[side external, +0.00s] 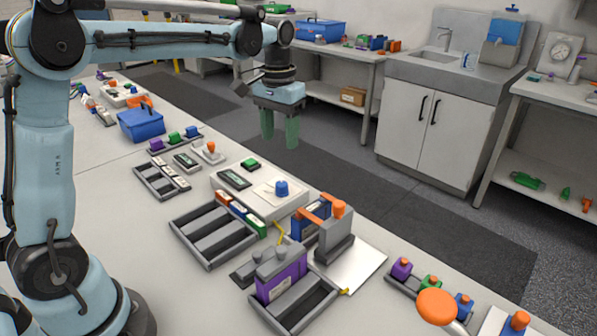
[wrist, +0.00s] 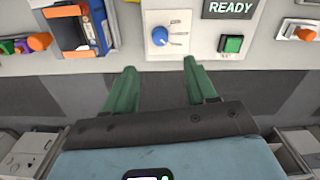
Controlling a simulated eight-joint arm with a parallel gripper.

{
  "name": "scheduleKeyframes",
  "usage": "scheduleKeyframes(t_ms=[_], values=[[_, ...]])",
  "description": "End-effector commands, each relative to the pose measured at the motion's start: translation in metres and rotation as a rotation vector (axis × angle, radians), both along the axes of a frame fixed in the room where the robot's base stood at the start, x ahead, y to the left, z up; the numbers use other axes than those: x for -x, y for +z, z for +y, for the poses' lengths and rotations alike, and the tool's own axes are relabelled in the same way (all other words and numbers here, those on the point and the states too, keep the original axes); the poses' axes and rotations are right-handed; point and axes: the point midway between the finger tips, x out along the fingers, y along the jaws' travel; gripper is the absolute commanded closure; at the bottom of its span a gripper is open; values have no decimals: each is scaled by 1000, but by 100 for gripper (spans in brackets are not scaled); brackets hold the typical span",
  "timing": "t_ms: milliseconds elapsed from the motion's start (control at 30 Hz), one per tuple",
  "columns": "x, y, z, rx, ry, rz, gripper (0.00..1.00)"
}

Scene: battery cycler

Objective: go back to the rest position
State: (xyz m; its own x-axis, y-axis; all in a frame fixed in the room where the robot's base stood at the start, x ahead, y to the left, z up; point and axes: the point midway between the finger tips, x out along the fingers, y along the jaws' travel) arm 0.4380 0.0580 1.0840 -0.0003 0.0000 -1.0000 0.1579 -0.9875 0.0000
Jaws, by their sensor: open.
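My gripper (side external: 280,130) hangs above the far edge of the workbench in the side external view, with its two green fingers pointing down. In the wrist view the fingers of my gripper (wrist: 160,80) are apart with nothing between them. The cycler (side external: 262,195) is a pale box with a blue knob (side external: 281,188) and a green button (side external: 250,163). In the wrist view the blue knob (wrist: 160,36) and the green button (wrist: 232,44) lie beyond my fingertips, and a display reads READY (wrist: 230,7). My fingers appear clear of the cycler.
A purple battery (side external: 282,275) stands in a grey tray (side external: 300,306) at the front. An orange-topped fixture (side external: 337,235) holds a blue piece beside it. A grey slotted tray (side external: 212,236) and a blue bin (side external: 141,124) are on the bench. Open floor lies beyond the bench.

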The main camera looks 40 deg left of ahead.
Motion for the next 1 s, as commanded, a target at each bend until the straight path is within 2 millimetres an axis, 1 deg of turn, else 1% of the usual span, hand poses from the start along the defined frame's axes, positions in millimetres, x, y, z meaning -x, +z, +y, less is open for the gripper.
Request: scheduleKeyframes(t_ms=[233,367,467,600,700,867,1000], values=[[1,0,0,0,-1,-2,43],[8,4,-5,-4,-9,-30,43],[21,9,-11,-10,-23,-82,43],[46,13,-22,-21,-48,-180,43],[64,13,-29,-28,-66,-250,43],[93,6,-40,-36,-94,-365,43],[117,-6,-48,-42,-118,-462,43]])
